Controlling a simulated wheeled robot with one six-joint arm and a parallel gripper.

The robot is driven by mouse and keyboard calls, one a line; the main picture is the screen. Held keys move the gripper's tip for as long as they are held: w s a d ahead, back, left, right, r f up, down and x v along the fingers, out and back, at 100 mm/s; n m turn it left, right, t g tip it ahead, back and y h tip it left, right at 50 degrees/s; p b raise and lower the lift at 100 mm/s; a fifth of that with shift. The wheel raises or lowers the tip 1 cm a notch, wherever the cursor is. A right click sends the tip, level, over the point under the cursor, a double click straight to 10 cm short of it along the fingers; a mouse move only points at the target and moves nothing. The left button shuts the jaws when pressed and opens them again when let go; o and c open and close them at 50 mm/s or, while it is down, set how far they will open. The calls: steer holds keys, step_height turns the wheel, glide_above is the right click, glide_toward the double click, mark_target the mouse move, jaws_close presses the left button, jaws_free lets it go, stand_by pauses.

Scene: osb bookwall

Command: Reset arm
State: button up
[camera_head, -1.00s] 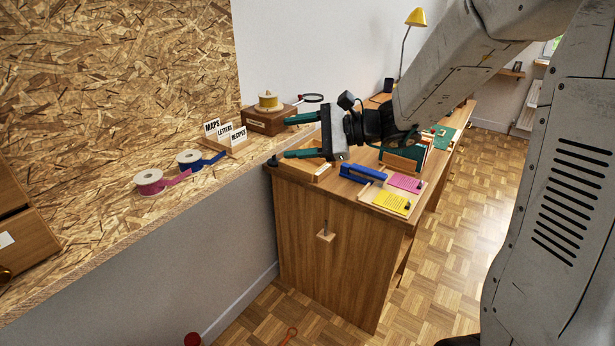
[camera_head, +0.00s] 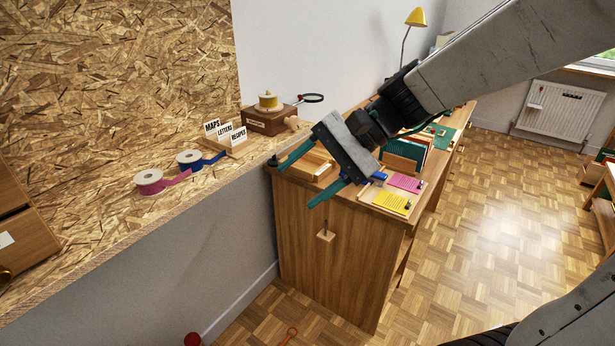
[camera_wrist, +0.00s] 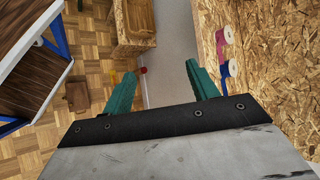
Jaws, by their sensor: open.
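My gripper (camera_head: 299,183) is in the head view, its two green fingers spread apart with nothing between them. It is above the front left corner of the wooden desk (camera_head: 318,255), pointing down and to the left. My arm reaches in from the upper right. In the wrist view, my gripper (camera_wrist: 163,84) also shows open and empty, with the floor and the chipboard shelf (camera_wrist: 275,70) beyond the fingers.
A pink tape roll (camera_head: 150,182), a blue tape roll (camera_head: 190,160) and a card holder (camera_head: 228,138) stand on the shelf. Yellow notes (camera_head: 391,203), pink notes (camera_head: 406,183) and a lamp (camera_head: 416,18) are on the desk. Parquet floor (camera_head: 470,240) is open at right.

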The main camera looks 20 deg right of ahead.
stand_by(0.4)
steer(key=s+d+f+n+h, duration=0.1)
steer(key=s+d+n+h, duration=0.6)
steer(key=s, duration=0.8)
steer(key=d+h, duration=0.3)
steer(key=d, duration=0.1)
steer(key=shift+d+f, duration=0.25)
steer(key=shift+f, duration=0.1)
